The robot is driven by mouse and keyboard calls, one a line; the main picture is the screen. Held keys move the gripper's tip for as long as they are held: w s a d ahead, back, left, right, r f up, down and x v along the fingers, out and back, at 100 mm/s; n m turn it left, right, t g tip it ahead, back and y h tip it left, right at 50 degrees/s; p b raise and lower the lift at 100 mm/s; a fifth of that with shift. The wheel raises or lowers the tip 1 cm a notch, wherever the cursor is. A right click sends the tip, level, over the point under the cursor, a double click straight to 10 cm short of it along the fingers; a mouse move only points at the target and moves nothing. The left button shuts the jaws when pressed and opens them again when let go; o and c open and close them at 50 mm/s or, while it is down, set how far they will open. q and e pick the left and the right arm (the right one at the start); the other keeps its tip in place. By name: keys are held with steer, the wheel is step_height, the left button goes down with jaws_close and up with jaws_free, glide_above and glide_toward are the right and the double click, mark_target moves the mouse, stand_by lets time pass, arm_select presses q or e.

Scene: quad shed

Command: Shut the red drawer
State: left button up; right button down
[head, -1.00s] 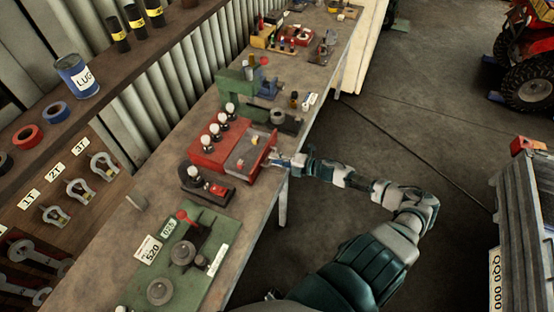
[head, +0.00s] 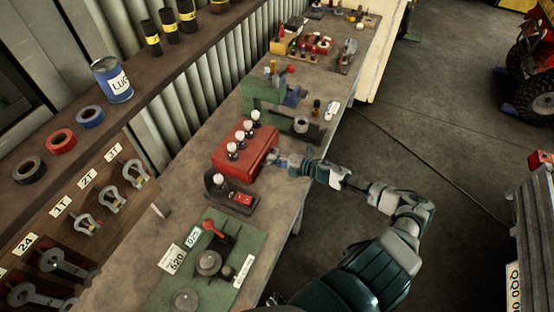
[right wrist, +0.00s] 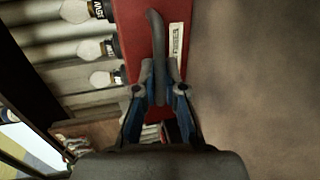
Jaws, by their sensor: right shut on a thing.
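The red drawer (head: 264,158) is in the red cabinet (head: 240,138) on the workbench, with no open tray showing. My right gripper (head: 277,161) is at its front. In the right wrist view, the red drawer front (right wrist: 131,28) carries a dark grey bar handle (right wrist: 156,45) and a pale label (right wrist: 175,42). The blue fingers of my right gripper (right wrist: 160,92) are shut on that handle. Whether a thin gap is left at the drawer's edge cannot be told.
Several white bulbs (head: 238,145) stand on the cabinet. A dark block with a bulb and red patch (head: 230,194) sits in front of it, a green press (head: 262,92) behind. A green mat (head: 228,262) lies nearer. Open floor (head: 420,130) is to the right.

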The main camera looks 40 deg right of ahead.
steer(key=shift+s+a+f+y, duration=0.1)
steer(key=shift+s+a+y, duration=0.15)
steer(key=shift+a, duration=0.35)
steer(key=c, duration=1.3)
jaws_free()
steer(key=shift+d+f, duration=0.15)
steer(key=shift+d, duration=0.45)
steer(key=shift+o, duration=0.3)
steer(key=shift+a+r, duration=0.2)
steer(key=shift+s+d, duration=0.1)
steer(key=shift+s, duration=0.05)
steer(key=v, duration=1)
steer(key=shift+d+f, duration=0.2)
steer(key=shift+d, duration=0.05)
arm_select(q)
steer(key=shift+s+d, duration=0.1)
steer(key=shift+s, duration=0.85)
arm_select(e)
steer(key=shift+s+r, duration=0.35)
steer(key=shift+s, duration=0.3)
arm_select(q)
steer(key=shift+d, duration=0.25)
arm_select(e)
steer(key=shift+d+f, duration=0.15)
steer(key=shift+d, duration=0.2)
